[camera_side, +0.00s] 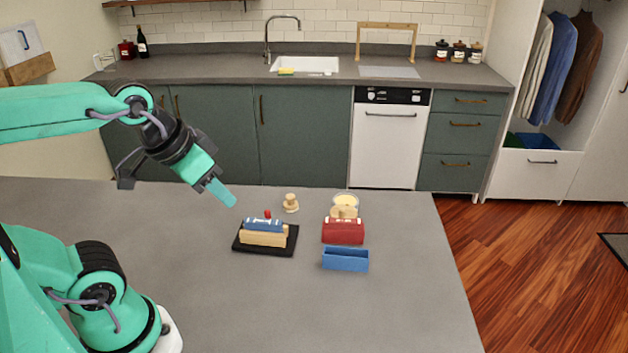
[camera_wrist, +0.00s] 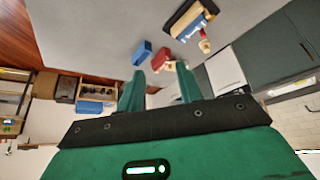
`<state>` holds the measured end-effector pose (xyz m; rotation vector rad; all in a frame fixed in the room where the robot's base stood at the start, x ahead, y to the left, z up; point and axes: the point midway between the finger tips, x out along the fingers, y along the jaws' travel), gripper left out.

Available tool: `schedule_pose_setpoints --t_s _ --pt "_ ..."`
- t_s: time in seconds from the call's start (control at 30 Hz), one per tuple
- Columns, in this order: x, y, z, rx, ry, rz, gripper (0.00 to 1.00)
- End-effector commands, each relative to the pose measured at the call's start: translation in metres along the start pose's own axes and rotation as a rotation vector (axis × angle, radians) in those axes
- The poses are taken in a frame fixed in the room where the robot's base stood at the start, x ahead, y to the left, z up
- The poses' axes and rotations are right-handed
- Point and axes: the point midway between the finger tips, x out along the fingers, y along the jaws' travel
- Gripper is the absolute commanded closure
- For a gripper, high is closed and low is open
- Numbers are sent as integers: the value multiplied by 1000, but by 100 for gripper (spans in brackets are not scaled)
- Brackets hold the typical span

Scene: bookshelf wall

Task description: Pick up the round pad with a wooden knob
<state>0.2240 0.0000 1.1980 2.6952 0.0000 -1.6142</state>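A small pale wooden knob piece (camera_side: 291,203) with a rounded top and wider round base stands on the grey table, behind and right of a black tray. It fits the round pad with a wooden knob, though its underside is hidden. In the wrist view it is a small tan shape (camera_wrist: 204,46) beside the tray. My gripper (camera_side: 222,193) is above the table, left of the knob piece and apart from it, tilted down to the right. In the wrist view my gripper (camera_wrist: 160,88) has its two green fingers spread with nothing held between them.
The black tray (camera_side: 238,246) carries a blue and tan block piece (camera_side: 264,238). To the right are a red box (camera_side: 343,231), an open blue box (camera_side: 345,260) and a round cream-topped dish (camera_side: 346,199). The table's left and front are clear.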

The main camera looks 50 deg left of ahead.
Motion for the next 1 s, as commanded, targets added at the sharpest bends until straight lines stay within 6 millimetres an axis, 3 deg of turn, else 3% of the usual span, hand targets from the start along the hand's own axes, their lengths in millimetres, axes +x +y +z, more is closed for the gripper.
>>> schedule_pose_setpoints --t_s 0.07,0.2,0.67,1.0 --pt "0 0 0 0 0 0 60" --pt "0 0 0 0 0 0 38" --pt "1 -2 -7 1 -12 -4 38" --pt "14 -14 -48 12 -87 -20 38"
